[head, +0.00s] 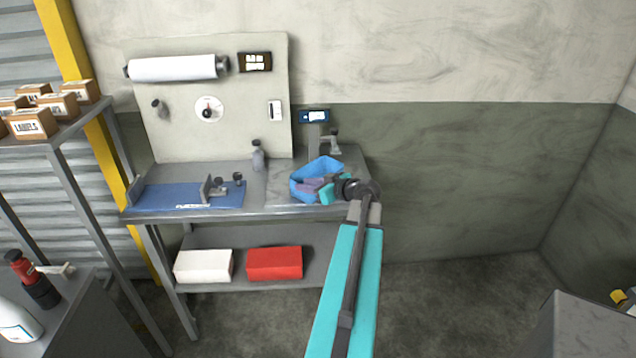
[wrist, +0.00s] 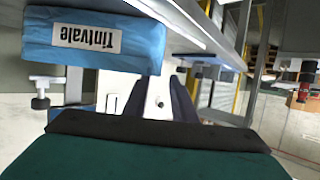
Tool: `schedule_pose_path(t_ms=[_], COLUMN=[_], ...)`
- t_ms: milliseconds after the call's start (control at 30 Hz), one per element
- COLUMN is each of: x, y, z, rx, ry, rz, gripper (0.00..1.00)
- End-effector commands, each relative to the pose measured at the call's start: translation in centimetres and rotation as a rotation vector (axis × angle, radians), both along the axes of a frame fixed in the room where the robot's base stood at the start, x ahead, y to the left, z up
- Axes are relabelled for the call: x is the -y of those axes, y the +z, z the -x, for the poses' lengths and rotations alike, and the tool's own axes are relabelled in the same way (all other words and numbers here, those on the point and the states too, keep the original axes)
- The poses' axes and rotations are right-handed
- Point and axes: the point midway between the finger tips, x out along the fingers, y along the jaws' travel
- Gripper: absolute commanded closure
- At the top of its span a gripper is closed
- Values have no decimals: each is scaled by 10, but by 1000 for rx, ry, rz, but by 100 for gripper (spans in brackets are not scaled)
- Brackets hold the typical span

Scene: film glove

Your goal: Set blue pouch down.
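The labelled thing is outside the fingers.
A blue fixture mat (head: 178,195) with clamps lies on the bench's left. A grey bottle (head: 258,157) and a display (head: 315,116) stand behind. White (head: 203,266) and red (head: 274,263) boxes are on the lower shelf. A shelf with cartons (head: 33,124) stands left.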

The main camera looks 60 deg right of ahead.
Motion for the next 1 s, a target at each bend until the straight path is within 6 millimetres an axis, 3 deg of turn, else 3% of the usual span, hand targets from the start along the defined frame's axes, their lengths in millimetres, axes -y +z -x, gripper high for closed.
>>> schedule_pose_path(t_ms=[433,1000], x=[9,9], y=[-16,-17], z=[-41,-42], rx=[0,0], ry=[0,-2], rz=[-1,0], gripper=[76,76])
